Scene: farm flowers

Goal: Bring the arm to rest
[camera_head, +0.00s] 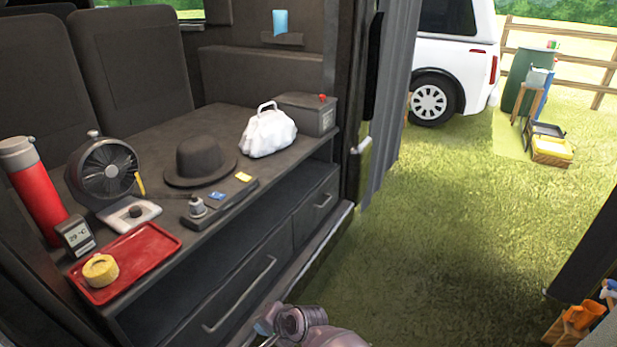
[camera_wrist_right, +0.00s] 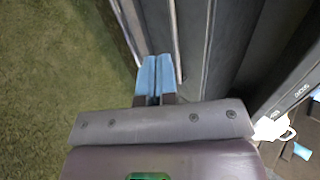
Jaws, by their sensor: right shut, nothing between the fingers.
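My right gripper (camera_wrist_right: 157,75) is shut and empty; its two blue fingertips meet in the right wrist view. In the head view the right gripper (camera_head: 265,328) shows at the bottom edge, low in front of the drawer unit (camera_head: 262,275) and partly cut off by the frame. My left gripper is not in view.
On the counter are a red tray (camera_head: 140,252) with a yellow roll (camera_head: 100,270), a fan (camera_head: 105,170), a red flask (camera_head: 37,190), a black hat (camera_head: 202,160), a white bag (camera_head: 267,133) and a grey box (camera_head: 312,115). Open grass (camera_head: 430,240) lies to the right.

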